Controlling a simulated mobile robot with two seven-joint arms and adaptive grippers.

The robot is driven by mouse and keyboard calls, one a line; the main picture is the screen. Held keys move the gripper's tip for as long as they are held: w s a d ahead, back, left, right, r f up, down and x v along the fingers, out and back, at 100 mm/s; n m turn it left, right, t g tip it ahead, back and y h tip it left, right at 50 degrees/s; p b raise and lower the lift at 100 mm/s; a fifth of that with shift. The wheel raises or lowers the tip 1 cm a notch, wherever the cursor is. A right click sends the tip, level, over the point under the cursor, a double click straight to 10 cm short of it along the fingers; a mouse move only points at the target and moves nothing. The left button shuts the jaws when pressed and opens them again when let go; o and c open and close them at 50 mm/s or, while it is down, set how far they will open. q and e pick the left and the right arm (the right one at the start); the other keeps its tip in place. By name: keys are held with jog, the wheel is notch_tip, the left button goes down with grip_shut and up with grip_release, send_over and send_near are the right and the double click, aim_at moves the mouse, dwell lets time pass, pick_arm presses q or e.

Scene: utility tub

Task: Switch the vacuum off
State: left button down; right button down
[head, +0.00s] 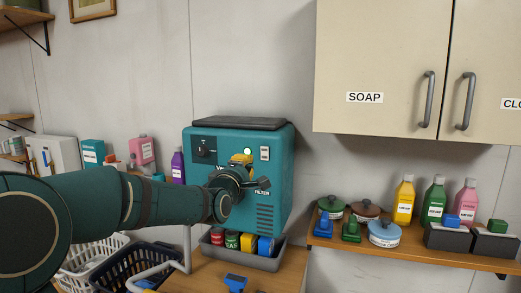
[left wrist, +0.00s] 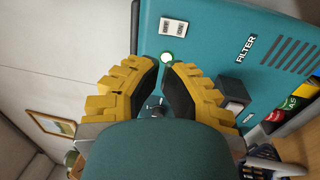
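The vacuum (head: 269,215) is a teal box with a dark lid and a "FILTER" label, standing on a wooden surface. In the left wrist view my left gripper (left wrist: 164,68) has yellow fingers with a narrow empty gap between the tips. Contact cannot be told.
A grey tray (head: 240,262) of coloured cans stands in front of the vacuum. Baskets (head: 133,267) lie at lower left. A shelf (head: 410,245) with bottles and tins is at right, under a cabinet (head: 383,60) labelled "SOAP". Bottles and boxes stand behind my arm.

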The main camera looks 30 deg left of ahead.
aim_at(262, 147)
pick_arm(q)
jog(key=p+x, duration=0.3)
jog(key=x, duration=0.9)
jog(key=shift+w, duration=0.1)
